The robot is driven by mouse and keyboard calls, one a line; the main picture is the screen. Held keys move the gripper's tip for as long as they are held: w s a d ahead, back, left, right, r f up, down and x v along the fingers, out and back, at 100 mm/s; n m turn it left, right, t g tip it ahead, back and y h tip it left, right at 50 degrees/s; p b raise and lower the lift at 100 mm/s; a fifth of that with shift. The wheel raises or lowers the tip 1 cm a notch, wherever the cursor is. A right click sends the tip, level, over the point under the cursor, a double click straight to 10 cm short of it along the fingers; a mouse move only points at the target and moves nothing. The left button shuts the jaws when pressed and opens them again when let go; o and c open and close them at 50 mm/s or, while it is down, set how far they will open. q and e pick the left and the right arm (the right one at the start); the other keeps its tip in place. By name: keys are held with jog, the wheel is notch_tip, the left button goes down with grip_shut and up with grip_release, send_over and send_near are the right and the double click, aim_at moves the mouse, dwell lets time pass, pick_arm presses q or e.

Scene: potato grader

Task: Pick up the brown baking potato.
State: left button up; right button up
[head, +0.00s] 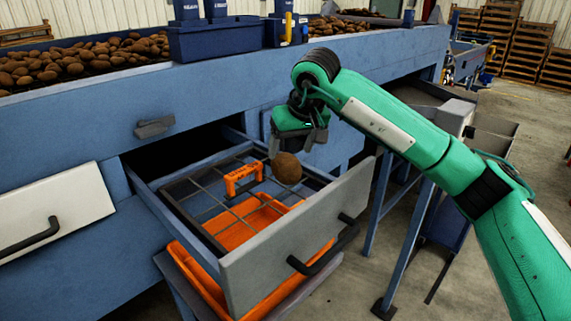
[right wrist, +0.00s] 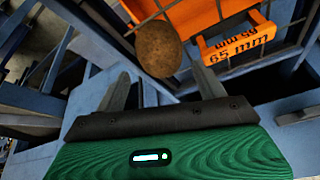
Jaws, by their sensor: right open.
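The brown baking potato (head: 287,168) is round and rough-skinned. In the head view it shows over the right part of the open drawer, just below my right gripper (head: 293,146). In the right wrist view the potato (right wrist: 158,49) shows beyond the fingertips, roughly between the two spread fingers of the right gripper (right wrist: 160,78). The right gripper is open and holds nothing; a small gap to the potato seems to show. I cannot tell exactly what the potato rests on. My left gripper is not in view.
The pulled-out drawer (head: 300,236) has a wire grid, a grey front and a black handle. An orange piece (head: 243,178) marked 65 mm sits on the grid; an orange tray (head: 225,232) lies below. Potatoes (head: 85,58) fill the grader's top, beside a blue bin (head: 215,40).

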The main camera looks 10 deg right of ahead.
aim_at(289, 158)
jog(key=shift+w+f, duration=0.1)
jog(key=shift+f, duration=0.3)
jog(key=p+x, duration=0.2)
jog(key=x, duration=0.1)
jog(key=shift+f+p, duration=0.35)
jog(key=shift+p, duration=0.05)
jog(key=shift+w+a+f, duration=0.1)
jog(key=shift+w+f, duration=0.05)
jog(key=shift+f, duration=0.45)
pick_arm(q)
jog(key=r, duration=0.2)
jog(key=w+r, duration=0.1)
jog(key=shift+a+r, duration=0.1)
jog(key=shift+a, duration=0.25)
pick_arm(e)
jog(key=shift+c, duration=0.4)
jog(key=c, duration=0.9)
jog(key=shift+r, duration=0.15)
